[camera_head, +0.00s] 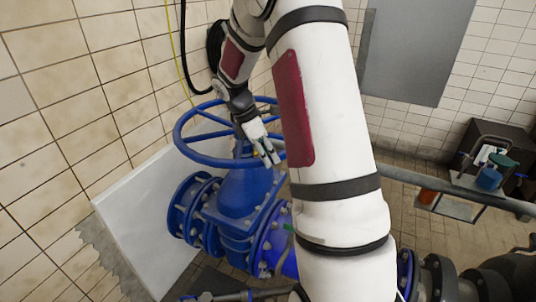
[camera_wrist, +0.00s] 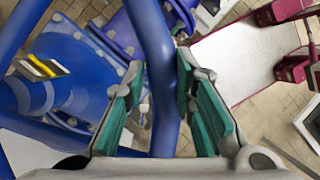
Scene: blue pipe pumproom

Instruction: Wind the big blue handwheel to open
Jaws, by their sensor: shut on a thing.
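The big blue handwheel (camera_head: 185,135) sits on top of a blue valve body (camera_head: 245,190), near the tiled wall in the head view. My gripper (camera_head: 268,148) reaches over the wheel to its near right part. In the wrist view the wheel's rim (camera_wrist: 150,45) runs down between the two green-padded fingers of my gripper (camera_wrist: 160,105). The fingers are shut on the rim, with the right finger close against it. My arm hides the right part of the wheel in the head view.
Blue flanged pipe joins the valve at the lower left. A white panel (camera_head: 150,215) leans at the wall behind it. A black cable and a yellow cable (camera_head: 180,60) hang on the wall. A grey rail (camera_head: 440,183) and a dark bench (camera_head: 490,150) stand right.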

